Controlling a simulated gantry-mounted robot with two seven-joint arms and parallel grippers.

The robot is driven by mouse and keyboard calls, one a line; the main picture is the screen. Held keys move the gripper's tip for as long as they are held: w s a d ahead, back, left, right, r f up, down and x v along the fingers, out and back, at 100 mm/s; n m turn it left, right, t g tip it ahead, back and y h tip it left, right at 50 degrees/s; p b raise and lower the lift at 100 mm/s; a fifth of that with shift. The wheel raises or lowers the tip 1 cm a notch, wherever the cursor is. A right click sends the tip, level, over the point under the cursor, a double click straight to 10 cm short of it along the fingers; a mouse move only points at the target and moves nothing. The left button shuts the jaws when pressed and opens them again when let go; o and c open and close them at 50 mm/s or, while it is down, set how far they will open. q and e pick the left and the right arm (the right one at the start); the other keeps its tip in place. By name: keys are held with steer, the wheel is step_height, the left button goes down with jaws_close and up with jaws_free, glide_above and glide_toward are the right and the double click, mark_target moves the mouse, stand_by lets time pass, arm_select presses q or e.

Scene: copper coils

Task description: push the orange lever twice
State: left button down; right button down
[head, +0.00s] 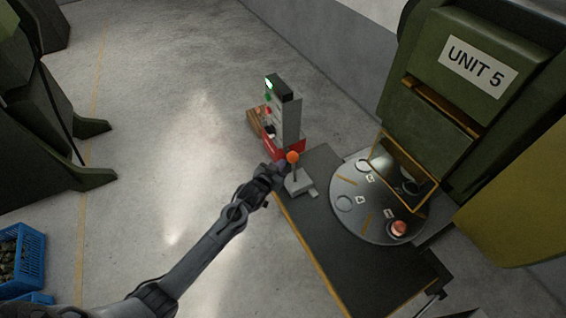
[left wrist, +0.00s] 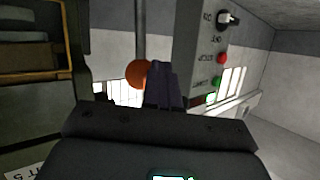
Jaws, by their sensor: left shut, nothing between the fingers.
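The orange lever has a round orange knob (head: 292,157) on a thin stem above a grey base at the far left corner of the dark table. My left gripper (head: 284,167) is shut and empty, right beside the knob on its lower left in the head view. In the left wrist view the orange knob (left wrist: 139,74) shows just left of my shut fingers (left wrist: 163,84). I cannot tell whether they touch it. The stem is partly hidden by the gripper. My right gripper is in neither view.
A grey control box (head: 290,118) with buttons stands behind the lever; its panel (left wrist: 212,60) is close on the right in the left wrist view. A round turntable (head: 350,215) holding a copper coil (head: 398,228) is on the dark table (head: 345,262). The green UNIT 5 machine (head: 440,90) rises behind.

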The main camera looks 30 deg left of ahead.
mark_target(289, 160)
arm_select(q)
steer(key=shift+w+d+r+b, duration=0.1)
steer(key=shift+w+d+r, duration=0.1)
steer(key=shift+w+d, duration=0.35)
steer(key=shift+w+d+r+b, duration=0.15)
steer(key=shift+w+d, duration=0.05)
steer(key=shift+w, duration=0.6)
steer(key=shift+w+d+r+b, duration=0.1)
steer(key=shift+w+d+r, duration=0.1)
steer(key=shift+w+d, duration=0.35)
stand_by(2.3)
steer(key=shift+a, duration=0.2)
steer(key=shift+s+a+f+p, duration=0.1)
steer(key=shift+s+a+p, duration=0.2)
steer(key=shift+s+p, duration=0.25)
steer(key=s+a+f+p, duration=0.1)
steer(key=s+a+p, duration=0.2)
steer(key=s, duration=0.2)
steer(key=shift+f, duration=0.2)
stand_by(0.5)
steer(key=shift+s, duration=0.2)
steer(key=shift+s+a+f+p, duration=0.15)
steer(key=shift+s+a+p, duration=0.25)
steer(key=shift+s, duration=0.3)
steer(key=shift+s+a+f+p, duration=0.2)
steer(key=shift+s+a+p, duration=0.2)
steer(key=shift+s, duration=0.25)
steer(key=shift+s+a+f+p, duration=0.15)
steer(key=shift+s+a+p, duration=0.2)
steer(key=shift+s, duration=0.35)
